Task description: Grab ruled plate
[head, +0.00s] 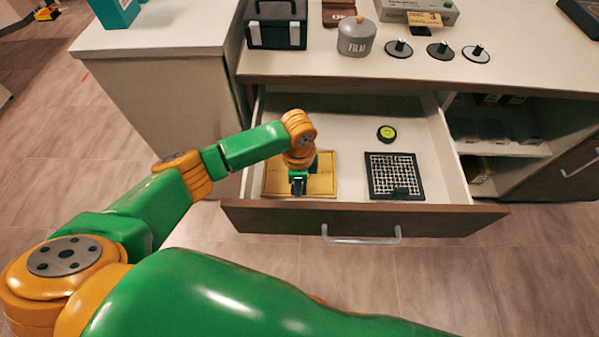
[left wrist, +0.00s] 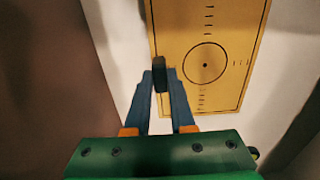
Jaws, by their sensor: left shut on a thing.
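The ruled plate is a flat yellow rectangle with dark tick marks and a circle. It shows in the open drawer's left part in the head view (head: 324,184), and its circle and ticks show in the left wrist view (left wrist: 228,40). My left gripper (head: 298,187) reaches down over the plate. In the left wrist view its blue fingers (left wrist: 160,82) are shut on a small black grip at the plate's edge. The plate looks flat at the drawer bottom; I cannot tell whether it is lifted. My right gripper is out of view.
The open drawer (head: 367,219) also holds a black-framed grid (head: 394,176) and a round green-and-black item (head: 386,133). On the counter above stand a black case (head: 276,32), a grey FILM canister (head: 356,38) and several black discs with knobs (head: 439,50).

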